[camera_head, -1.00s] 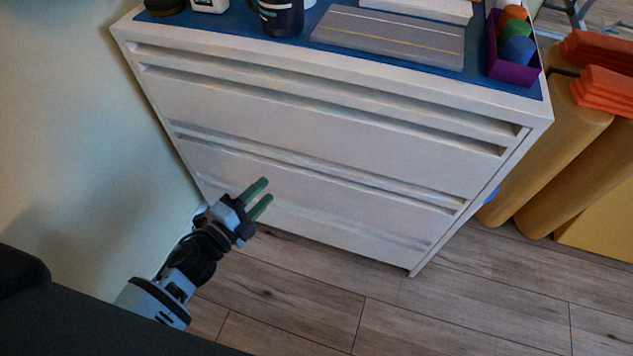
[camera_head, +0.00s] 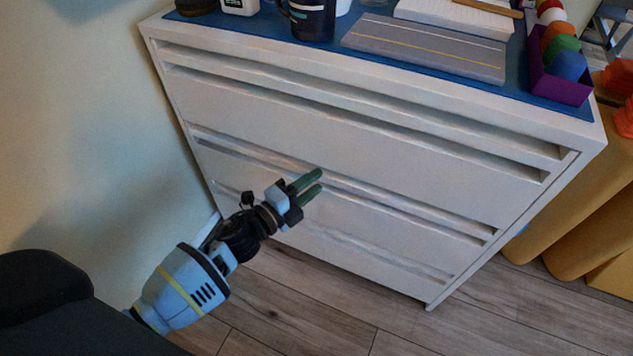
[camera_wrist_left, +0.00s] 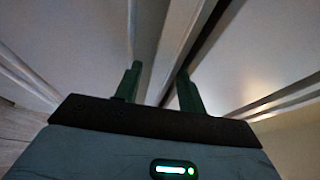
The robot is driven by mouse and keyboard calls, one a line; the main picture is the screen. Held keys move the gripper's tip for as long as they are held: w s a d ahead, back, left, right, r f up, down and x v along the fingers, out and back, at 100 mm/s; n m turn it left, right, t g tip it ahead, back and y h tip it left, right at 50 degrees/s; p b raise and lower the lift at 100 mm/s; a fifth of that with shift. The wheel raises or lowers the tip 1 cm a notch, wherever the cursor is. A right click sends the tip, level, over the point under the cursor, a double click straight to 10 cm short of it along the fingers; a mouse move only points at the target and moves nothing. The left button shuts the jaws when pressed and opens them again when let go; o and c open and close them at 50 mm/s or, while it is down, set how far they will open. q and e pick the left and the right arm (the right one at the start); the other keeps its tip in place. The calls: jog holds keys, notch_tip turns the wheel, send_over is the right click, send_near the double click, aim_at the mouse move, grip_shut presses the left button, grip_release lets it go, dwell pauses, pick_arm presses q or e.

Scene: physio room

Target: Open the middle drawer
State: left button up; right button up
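A white chest of drawers (camera_head: 350,125) stands against the wall, with long horizontal handle rails across its front. All its drawers look shut. The middle drawer's rail (camera_head: 400,202) runs across the front at mid height. My left gripper (camera_head: 319,180) is at this rail, left of its centre, with its two green fingers pointing at the front. In the left wrist view the fingers (camera_wrist_left: 161,88) are spread apart, and a pale rail with a dark gap (camera_wrist_left: 178,42) runs ahead between them. I cannot tell whether they touch it. My right gripper is not in view.
The chest's blue top (camera_head: 270,27) carries a dark mug (camera_head: 312,20), a grey board (camera_head: 425,48) and a purple box (camera_head: 562,88) of coloured items. Yellow rolls (camera_head: 560,225) stand to the right. Wooden floor (camera_head: 300,305) in front is clear.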

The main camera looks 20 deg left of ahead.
pick_arm(q)
jog(key=shift+x, duration=0.8)
jog(key=shift+c, duration=0.3)
jog(key=shift+s, duration=0.1)
grip_shut()
